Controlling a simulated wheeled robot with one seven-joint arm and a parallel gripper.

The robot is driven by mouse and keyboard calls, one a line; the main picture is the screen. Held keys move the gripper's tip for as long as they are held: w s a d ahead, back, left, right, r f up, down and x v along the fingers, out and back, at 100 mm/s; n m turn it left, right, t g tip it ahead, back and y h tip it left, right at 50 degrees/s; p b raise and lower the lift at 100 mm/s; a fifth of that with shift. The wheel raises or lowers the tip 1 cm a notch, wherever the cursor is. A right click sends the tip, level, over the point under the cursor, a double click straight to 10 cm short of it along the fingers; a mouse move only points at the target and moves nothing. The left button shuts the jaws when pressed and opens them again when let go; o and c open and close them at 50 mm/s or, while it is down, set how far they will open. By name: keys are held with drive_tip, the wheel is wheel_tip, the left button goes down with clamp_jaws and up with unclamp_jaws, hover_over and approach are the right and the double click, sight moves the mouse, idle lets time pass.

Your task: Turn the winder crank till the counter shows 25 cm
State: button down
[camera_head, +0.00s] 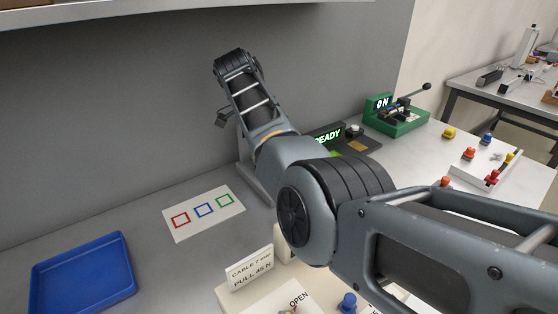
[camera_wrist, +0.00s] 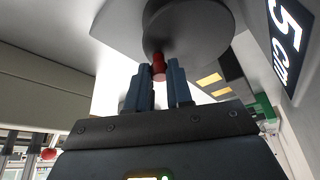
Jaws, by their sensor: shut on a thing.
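The red crank knob (camera_wrist: 158,66) sticks out from a round grey disc (camera_wrist: 195,32) of the winder in the wrist view. My gripper (camera_wrist: 160,76) has its two blue-grey fingers around this knob and is shut on it. The dark counter display (camera_wrist: 288,42) stands at the right edge of the wrist view, tilted. A white "5 cm" shows on it; any digit before the 5 is cut off. In the head view my arm covers most of the winder, and the knob and counter cannot be made out there.
A blue tray (camera_head: 84,276) and a card with three coloured squares (camera_head: 204,213) lie left on the bench. Behind my arm are a "READY" display (camera_head: 328,137) and a green device reading "ON" (camera_head: 399,122).

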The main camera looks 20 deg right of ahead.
drive_tip(key=m+b, duration=0.2)
drive_tip(key=b, duration=0.1)
drive_tip(key=shift+w+a+f+g, duration=0.15)
drive_tip(key=shift+a+f+g, duration=0.05)
drive_tip(key=shift+a+g, duration=0.15)
drive_tip(key=m+b, duration=0.2)
drive_tip(key=shift+w+a+r+g+y+b, duration=0.1)
drive_tip(key=shift+a+r+g+y+b, duration=0.1)
drive_tip(key=shift+a+g+y+b, duration=0.15)
drive_tip(key=shift+d, duration=0.1)
drive_tip(key=c, duration=1)
unclamp_jaws()
drive_tip(key=shift+r+p, duration=0.1)
drive_tip(key=shift+p, duration=0.35)
